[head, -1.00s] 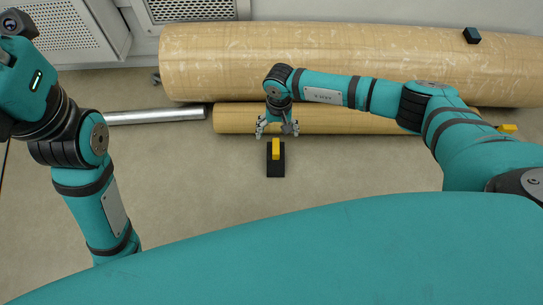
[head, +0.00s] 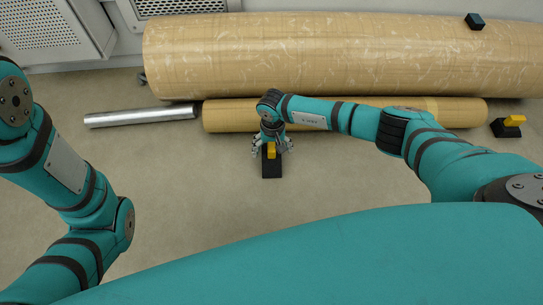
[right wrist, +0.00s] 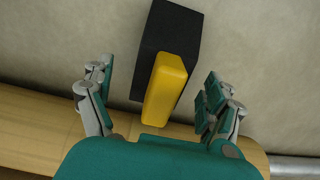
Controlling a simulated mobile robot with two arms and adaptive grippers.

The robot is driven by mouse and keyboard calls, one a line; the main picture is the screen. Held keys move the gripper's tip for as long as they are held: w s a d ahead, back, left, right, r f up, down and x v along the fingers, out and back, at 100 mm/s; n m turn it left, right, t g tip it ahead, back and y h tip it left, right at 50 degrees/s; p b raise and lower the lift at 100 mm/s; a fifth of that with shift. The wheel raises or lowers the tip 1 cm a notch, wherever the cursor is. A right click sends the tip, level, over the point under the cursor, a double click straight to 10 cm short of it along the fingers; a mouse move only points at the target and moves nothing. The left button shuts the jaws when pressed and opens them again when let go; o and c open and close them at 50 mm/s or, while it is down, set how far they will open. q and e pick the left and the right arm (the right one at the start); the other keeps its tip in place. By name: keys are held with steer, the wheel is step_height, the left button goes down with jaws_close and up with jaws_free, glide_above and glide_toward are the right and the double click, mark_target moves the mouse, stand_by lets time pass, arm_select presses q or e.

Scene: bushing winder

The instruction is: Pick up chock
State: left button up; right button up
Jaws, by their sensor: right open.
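A chock with a black base and a yellow handle (head: 271,167) lies on the floor just in front of the smaller roll. It also shows in the right wrist view (right wrist: 167,82), its yellow handle pointing between my fingers. My right gripper (head: 272,147) is open over the handle end of this chock, with one finger on each side and gaps between the fingers and the handle. In the right wrist view the open fingers (right wrist: 157,98) flank the handle. A second chock (head: 508,126), black and yellow, stands at the far right end of the smaller roll. My left gripper is out of view.
A smaller tan roll (head: 345,112) lies right behind the chock, with a large tan roll (head: 340,55) behind it. A metal shaft (head: 140,116) sticks out to the left. A small dark block (head: 475,21) sits on the large roll. The floor in front is clear.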

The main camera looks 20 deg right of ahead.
mark_target(271, 155)
steer(key=f+b, duration=0.2)
steer(key=f, duration=0.2)
steer(key=shift+a+f+b, duration=0.15)
steer(key=shift+a+b, duration=0.05)
steer(key=shift+b, duration=0.15)
steer(key=c, duration=1.7)
steer(key=shift+r, duration=0.3)
